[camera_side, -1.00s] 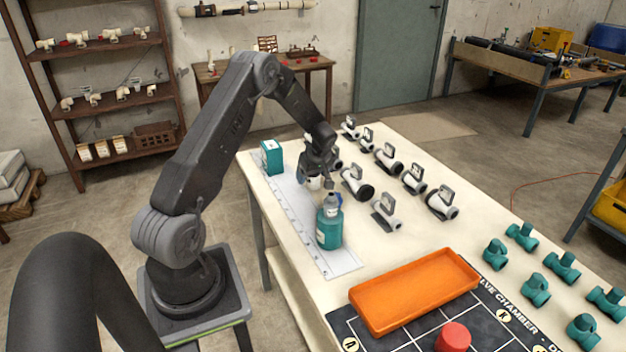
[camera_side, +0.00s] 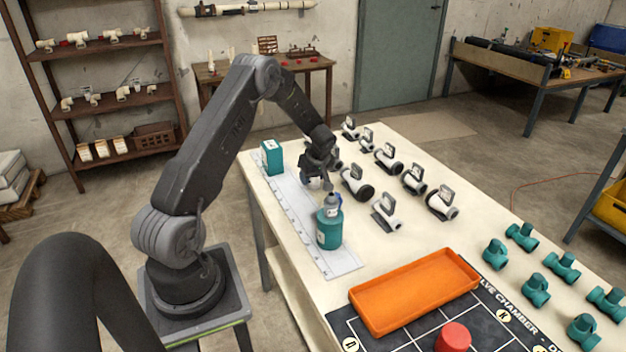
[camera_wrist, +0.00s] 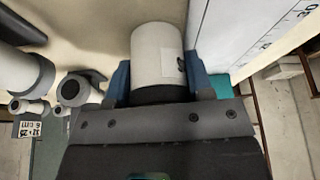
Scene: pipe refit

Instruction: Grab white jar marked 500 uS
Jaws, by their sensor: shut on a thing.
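In the wrist view, a white jar (camera_wrist: 158,55) with a pale label and a dark lower end sits between the two blue fingers of my gripper (camera_wrist: 158,82). The fingers are shut on its sides. The label's writing is too small and turned to read. In the side view my gripper (camera_side: 318,180) is low over the far part of the white ruled strip, behind a teal bottle with a grey top (camera_side: 329,226). The jar is mostly hidden there by the gripper.
A teal box (camera_side: 272,157) stands at the strip's far end. Several white valves with displays (camera_side: 386,210) stand close to the right of the gripper. An orange tray (camera_side: 415,291), a red cap (camera_side: 453,338) and several teal fittings (camera_side: 535,289) are nearer the front.

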